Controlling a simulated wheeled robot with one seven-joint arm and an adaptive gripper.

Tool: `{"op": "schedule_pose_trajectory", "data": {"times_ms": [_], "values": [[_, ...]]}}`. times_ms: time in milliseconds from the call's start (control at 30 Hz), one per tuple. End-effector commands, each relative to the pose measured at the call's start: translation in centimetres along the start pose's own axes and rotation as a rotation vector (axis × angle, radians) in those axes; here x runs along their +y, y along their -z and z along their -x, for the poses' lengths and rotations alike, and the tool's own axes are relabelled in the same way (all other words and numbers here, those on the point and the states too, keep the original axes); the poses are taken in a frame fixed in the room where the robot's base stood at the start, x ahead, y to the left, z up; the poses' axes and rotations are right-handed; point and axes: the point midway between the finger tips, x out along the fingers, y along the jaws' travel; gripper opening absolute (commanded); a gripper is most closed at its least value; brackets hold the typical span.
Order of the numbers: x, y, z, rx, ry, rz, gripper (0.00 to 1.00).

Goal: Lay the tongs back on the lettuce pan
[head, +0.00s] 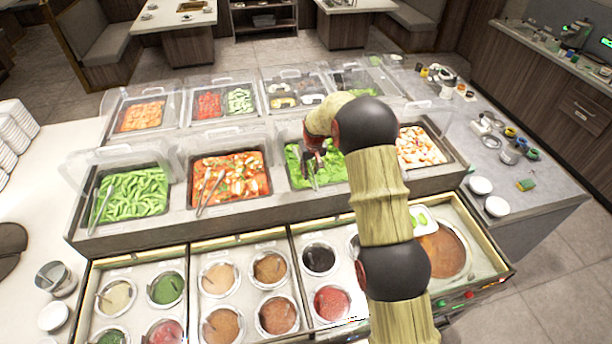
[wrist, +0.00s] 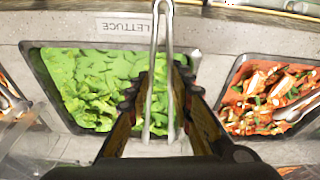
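The lettuce pan (head: 288,165) holds green leaves and sits in the front row of pans. In the head view the tongs (head: 312,174) show thinly below my gripper (head: 316,152). In the wrist view my gripper (wrist: 162,85) has a finger close against each side of the tongs. Whether the tongs touch the lettuce is unclear.
A red mixed-food pan (head: 230,178) with its own tongs and a green-bean pan (head: 132,192) lie to the left. A shrimp-like pan (head: 420,147) lies to the right. Clear lids stand behind. Sauce wells (head: 278,315) fill the front counter.

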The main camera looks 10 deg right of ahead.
Motion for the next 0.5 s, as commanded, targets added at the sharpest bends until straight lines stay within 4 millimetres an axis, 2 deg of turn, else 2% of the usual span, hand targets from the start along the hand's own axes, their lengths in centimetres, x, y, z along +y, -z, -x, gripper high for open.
{"op": "schedule_pose_trajectory", "data": {"times_ms": [200,500], "values": [[-0.6,1.4,-2.5,0.002,0.000,0.001,0.19],[-0.8,1.7,-4.4,-0.001,0.000,0.000,0.19]]}}
